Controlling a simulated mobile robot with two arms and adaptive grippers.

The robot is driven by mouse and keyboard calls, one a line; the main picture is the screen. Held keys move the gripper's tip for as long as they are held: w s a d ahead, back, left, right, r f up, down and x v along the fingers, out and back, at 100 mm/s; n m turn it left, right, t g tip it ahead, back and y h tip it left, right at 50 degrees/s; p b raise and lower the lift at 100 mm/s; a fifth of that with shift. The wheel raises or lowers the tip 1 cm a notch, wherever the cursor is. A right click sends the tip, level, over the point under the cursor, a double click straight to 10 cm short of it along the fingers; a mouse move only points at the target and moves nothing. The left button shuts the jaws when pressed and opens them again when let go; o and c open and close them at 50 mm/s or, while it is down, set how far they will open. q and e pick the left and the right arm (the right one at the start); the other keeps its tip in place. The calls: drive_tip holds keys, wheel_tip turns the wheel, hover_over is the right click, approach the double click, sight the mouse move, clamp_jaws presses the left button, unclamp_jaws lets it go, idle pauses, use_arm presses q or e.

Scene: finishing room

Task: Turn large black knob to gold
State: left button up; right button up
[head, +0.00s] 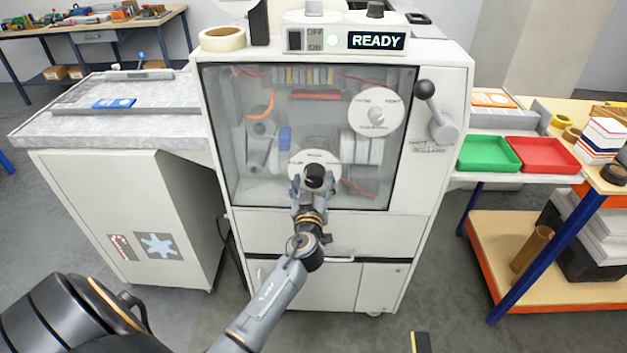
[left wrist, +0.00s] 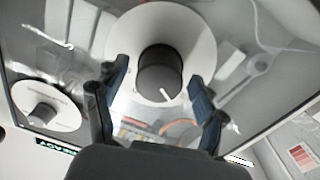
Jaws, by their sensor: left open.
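The large black knob (head: 314,176) sits on a round white dial plate (head: 316,158) at the lower middle of the machine's clear front panel. In the left wrist view the knob (left wrist: 160,72) shows a white pointer line towards the lower right of its face. My left gripper (head: 310,187) is at the knob. In the left wrist view its open fingers (left wrist: 163,85) stand on both sides of the knob, with visible gaps. The dial's lettering is too small to read, and no gold mark can be made out. My right gripper is not in view.
A second white dial (head: 376,114) with a light knob is at the panel's upper right. A lever with a black ball (head: 425,90) stands right of the panel. A lit READY sign (head: 376,40) is on top. Green (head: 489,153) and red (head: 543,154) trays lie at right.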

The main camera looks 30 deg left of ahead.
use_arm(q)
drive_tip(key=c, duration=1.2)
drive_tip(key=shift+o, duration=0.2)
drive_tip(key=shift+m, duration=0.3)
drive_tip(key=shift+m+b, duration=0.5)
drive_tip(key=shift+m, duration=0.4)
drive_tip(key=m, duration=0.2)
drive_tip(key=shift+m, duration=0.3)
drive_tip(key=m, duration=0.4)
drive_tip(key=shift+r, duration=0.1)
drive_tip(key=shift+m+g, duration=0.3)
drive_tip(key=shift+m, duration=0.9)
